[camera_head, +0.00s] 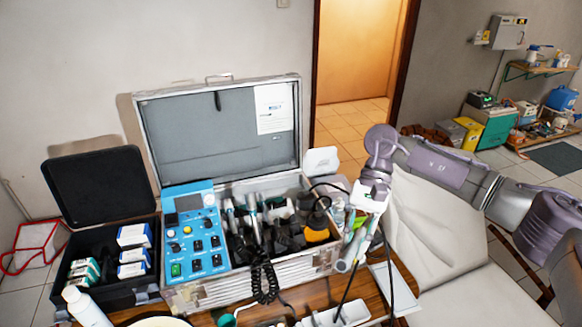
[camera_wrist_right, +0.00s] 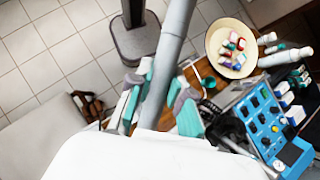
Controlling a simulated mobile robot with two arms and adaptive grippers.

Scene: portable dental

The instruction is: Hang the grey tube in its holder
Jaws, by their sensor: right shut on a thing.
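My right gripper (camera_head: 362,238) is shut on the grey tube (camera_head: 343,265), just right of the open metal case. In the right wrist view the grey tube (camera_wrist_right: 170,60) runs from the top edge down between the teal-tipped fingers (camera_wrist_right: 155,102). In the head view the fingers and arm partly hide the tube, which tilts down to the left. Black holders (camera_head: 283,242) stand in the case (camera_head: 250,272), several with tools in them. I cannot tell which one belongs to the grey tube. My left gripper is not in view.
The blue control panel (camera_head: 195,232) fills the case's left side. A black box (camera_head: 105,290) with small cartons stands farther left. A black coiled cord (camera_head: 264,280) hangs over the case front.

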